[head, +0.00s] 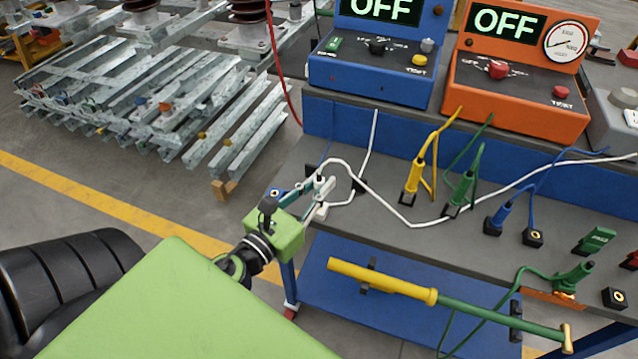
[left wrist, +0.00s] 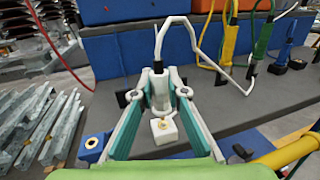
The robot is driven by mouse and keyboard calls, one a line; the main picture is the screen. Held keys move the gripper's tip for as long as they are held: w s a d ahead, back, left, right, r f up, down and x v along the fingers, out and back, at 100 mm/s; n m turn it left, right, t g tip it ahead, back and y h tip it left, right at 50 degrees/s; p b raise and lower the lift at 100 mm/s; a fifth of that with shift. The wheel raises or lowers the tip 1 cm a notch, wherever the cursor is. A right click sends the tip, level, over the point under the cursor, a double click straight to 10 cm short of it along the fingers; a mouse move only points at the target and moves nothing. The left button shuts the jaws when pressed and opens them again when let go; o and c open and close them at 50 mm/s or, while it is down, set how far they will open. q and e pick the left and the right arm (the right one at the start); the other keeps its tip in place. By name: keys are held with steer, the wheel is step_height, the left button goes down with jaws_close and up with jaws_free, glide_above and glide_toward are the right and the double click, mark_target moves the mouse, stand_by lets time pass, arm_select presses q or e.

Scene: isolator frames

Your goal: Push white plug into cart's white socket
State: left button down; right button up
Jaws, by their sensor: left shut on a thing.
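My left gripper (head: 312,192) is shut on the white plug, over the left end of the cart's grey top. In the left wrist view the white plug (left wrist: 159,88) stands roughly upright between the two fingertips (left wrist: 160,92), with its white cable leaving from the top. The white socket (left wrist: 164,132), a small white block with a gold ring, sits just below the plug. The white socket (head: 318,213) is partly hidden by the gripper in the head view. I cannot tell whether the plug's tip touches or enters it. My right gripper is not in view.
A blue socket (left wrist: 93,147) lies left of the white one. Yellow (head: 411,180), green (head: 461,190) and blue (head: 496,216) plugs stand to the right. The white cable (head: 408,222) loops over the grey top. Blue and orange test boxes (head: 520,92) stand behind.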

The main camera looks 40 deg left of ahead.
arm_select(q)
steer(key=shift+f+b, duration=0.8)
steer(key=shift+f, duration=0.05)
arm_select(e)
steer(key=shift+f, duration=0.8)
arm_select(q)
steer(key=shift+f, duration=0.1)
steer(key=shift+f+b, duration=0.55)
steer(key=shift+b, duration=0.05)
steer(key=c, duration=1.9)
jaws_free()
steer(key=shift+s+r, duration=0.15)
steer(key=shift+s, duration=0.85)
steer(key=shift+s+a, duration=0.15)
steer(key=shift+s, duration=2.9)
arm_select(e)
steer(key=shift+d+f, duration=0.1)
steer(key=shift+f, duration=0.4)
